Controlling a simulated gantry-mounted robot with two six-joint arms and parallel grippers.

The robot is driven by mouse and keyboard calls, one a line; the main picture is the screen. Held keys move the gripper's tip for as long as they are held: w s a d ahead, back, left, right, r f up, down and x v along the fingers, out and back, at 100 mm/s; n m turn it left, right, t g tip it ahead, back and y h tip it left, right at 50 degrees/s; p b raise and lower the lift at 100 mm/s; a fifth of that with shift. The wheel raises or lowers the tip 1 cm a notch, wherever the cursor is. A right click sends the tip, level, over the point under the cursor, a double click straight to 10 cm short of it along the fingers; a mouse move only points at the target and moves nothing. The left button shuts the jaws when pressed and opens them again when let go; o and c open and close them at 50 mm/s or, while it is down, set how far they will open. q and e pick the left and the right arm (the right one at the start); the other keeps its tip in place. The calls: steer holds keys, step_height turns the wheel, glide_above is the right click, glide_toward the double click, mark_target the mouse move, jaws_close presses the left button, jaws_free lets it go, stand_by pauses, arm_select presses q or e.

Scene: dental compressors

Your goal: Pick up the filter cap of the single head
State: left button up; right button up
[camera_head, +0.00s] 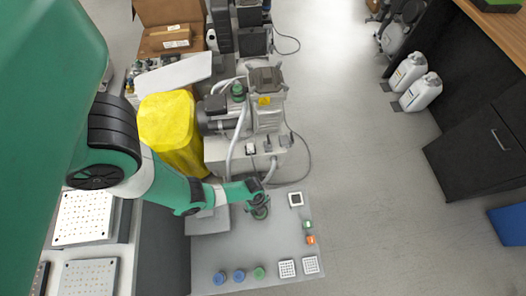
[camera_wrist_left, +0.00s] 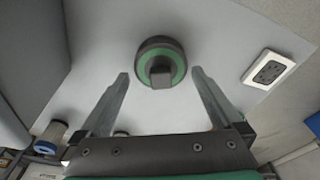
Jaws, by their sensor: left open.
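A round dark cap with a green ring and a raised grip (camera_wrist_left: 160,62) sits on the light grey table top (camera_wrist_left: 100,40) in the left wrist view. It also shows in the head view (camera_head: 261,212), partly covered by my arm. My left gripper (camera_wrist_left: 160,76) is open, with its two fingers on either side of the cap and apart from it. In the head view the left gripper (camera_head: 257,203) is over the table; its fingers are hard to make out. The right gripper is not in view.
A white-framed dark square plate (camera_head: 296,199) lies to the right of the cap. Small green and orange parts (camera_head: 310,239), blue caps (camera_head: 220,278), a green cap (camera_head: 259,272) and white perforated plates (camera_head: 287,268) line the table. A compressor (camera_head: 267,115) stands behind.

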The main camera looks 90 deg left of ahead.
arm_select(q)
steer(key=shift+d+f, duration=0.1)
steer(key=shift+f, duration=0.55)
steer(key=shift+w+r, duration=0.1)
steer(key=shift+r, duration=0.1)
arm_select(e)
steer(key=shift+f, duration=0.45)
arm_select(q)
steer(key=c, duration=1.1)
steer(key=shift+r+p, duration=0.55)
steer(key=shift+p, duration=0.1)
step_height(320, 180, up, 3)
steer(key=shift+f+p, duration=0.15)
steer(key=shift+p, duration=1.1)
steer(key=s+d+r+p, duration=0.2)
steer(key=d+r+p, duration=0.2)
steer(key=d, duration=0.2)
steer(key=s+d+r+p, duration=0.3)
steer(key=d+r+p, duration=0.1)
steer(key=d+r, duration=0.1)
steer(key=shift+s+d+r, duration=0.15)
steer(key=shift+s+d, duration=0.1)
steer(key=shift+d, duration=0.65)
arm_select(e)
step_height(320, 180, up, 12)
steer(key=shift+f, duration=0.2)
